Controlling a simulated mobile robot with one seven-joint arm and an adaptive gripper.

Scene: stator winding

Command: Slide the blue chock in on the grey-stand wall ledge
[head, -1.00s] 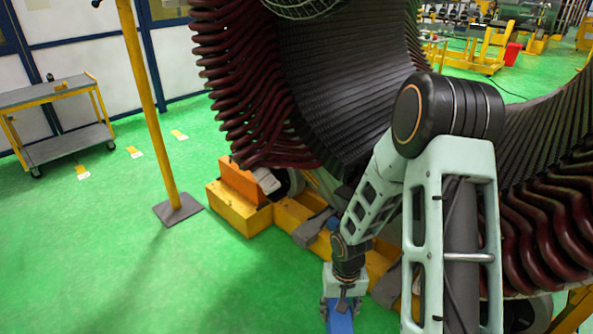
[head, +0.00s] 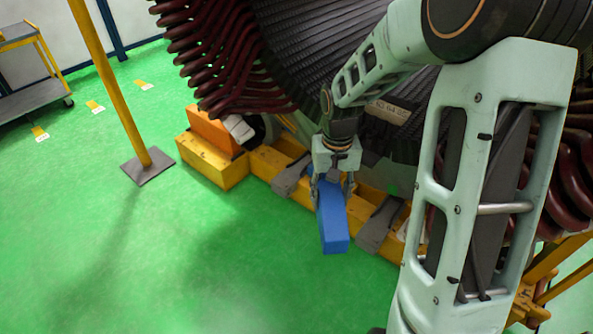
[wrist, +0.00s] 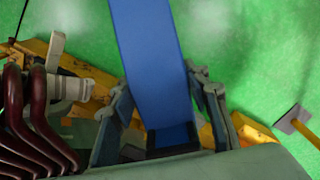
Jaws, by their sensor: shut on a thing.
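My gripper (head: 333,190) is shut on the blue chock (head: 334,228), a long blue block. The chock points down and toward the camera, over the green floor and in front of the yellow base beam. In the wrist view the chock (wrist: 150,55) runs from between the fingers (wrist: 160,100) to the top edge. Two dark grey stands show on the beam, one left of the gripper (head: 292,177) and one right of it (head: 379,226). The chock appears apart from both. I cannot clearly make out the wall ledge; my gripper and arm hide part of that area.
The stator (head: 320,60) with dark red coil ends overhangs the beam. An orange block (head: 214,133) rests on the yellow end block (head: 212,163) at left. A yellow post (head: 112,90) stands on a grey plate (head: 147,166). The green floor in front is clear.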

